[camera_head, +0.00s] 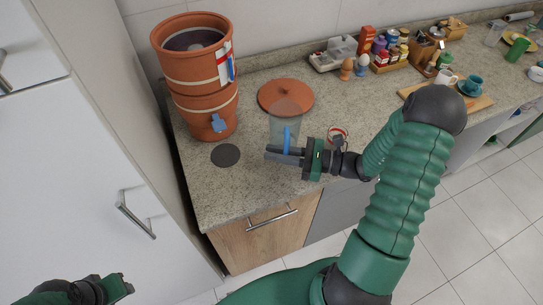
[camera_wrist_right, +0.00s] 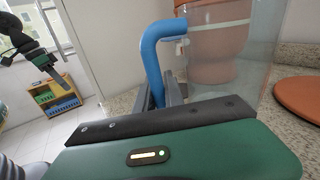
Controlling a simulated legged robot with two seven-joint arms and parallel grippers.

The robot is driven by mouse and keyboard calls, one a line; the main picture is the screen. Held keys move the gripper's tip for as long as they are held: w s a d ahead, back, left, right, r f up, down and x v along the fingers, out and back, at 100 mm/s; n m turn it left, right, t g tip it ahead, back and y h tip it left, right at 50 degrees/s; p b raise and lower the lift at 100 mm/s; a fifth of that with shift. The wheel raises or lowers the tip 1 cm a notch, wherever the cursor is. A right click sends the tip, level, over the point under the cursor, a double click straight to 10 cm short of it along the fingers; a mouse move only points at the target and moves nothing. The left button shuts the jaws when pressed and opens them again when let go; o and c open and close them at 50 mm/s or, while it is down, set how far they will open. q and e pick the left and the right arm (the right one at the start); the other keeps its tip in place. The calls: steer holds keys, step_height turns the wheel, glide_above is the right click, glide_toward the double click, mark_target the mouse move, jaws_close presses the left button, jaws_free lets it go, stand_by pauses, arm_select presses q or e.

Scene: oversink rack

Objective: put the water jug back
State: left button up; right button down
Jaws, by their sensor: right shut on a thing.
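The water jug (camera_head: 284,115) is clear with a blue handle (camera_head: 287,138). It stands upright over the counter, in front of the terracotta lid. My right gripper (camera_head: 285,154) is shut on the blue handle, which also shows between the fingers in the right wrist view (camera_wrist_right: 153,62). The jug's base is partly hidden by the gripper, so I cannot tell whether it touches the counter. A terracotta water filter (camera_head: 197,78) with a blue tap (camera_head: 218,123) stands to the left. My left gripper (camera_head: 122,287) is low at the left, away from the counter; its jaws are unclear.
A dark round mat (camera_head: 226,155) lies bare below the tap. The terracotta lid (camera_head: 300,92) lies behind the jug. A red-rimmed item (camera_head: 338,133) is right of the jug. Spice jars (camera_head: 392,48) and egg cups line the back. A tall white cabinet (camera_head: 90,150) bounds the left.

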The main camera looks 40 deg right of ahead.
steer(key=f, duration=0.1)
steer(key=w+f, duration=0.1)
steer(key=f, duration=0.1)
steer(key=shift+w+d, duration=0.15)
steer(key=shift+w, duration=0.15)
steer(key=shift+d+f, duration=0.25)
steer(key=shift+f, duration=0.2)
steer(key=shift+a, duration=0.35)
steer(key=c, duration=1.5)
jaws_free()
steer(key=shift+c, duration=0.2)
steer(key=shift+o, duration=0.5)
steer(key=shift+d+f, duration=0.1)
steer(key=shift+d, duration=0.05)
steer(key=shift+r, duration=0.3)
steer(key=b+v, duration=0.1)
steer(key=v, duration=1.1)
steer(key=shift+f, duration=0.15)
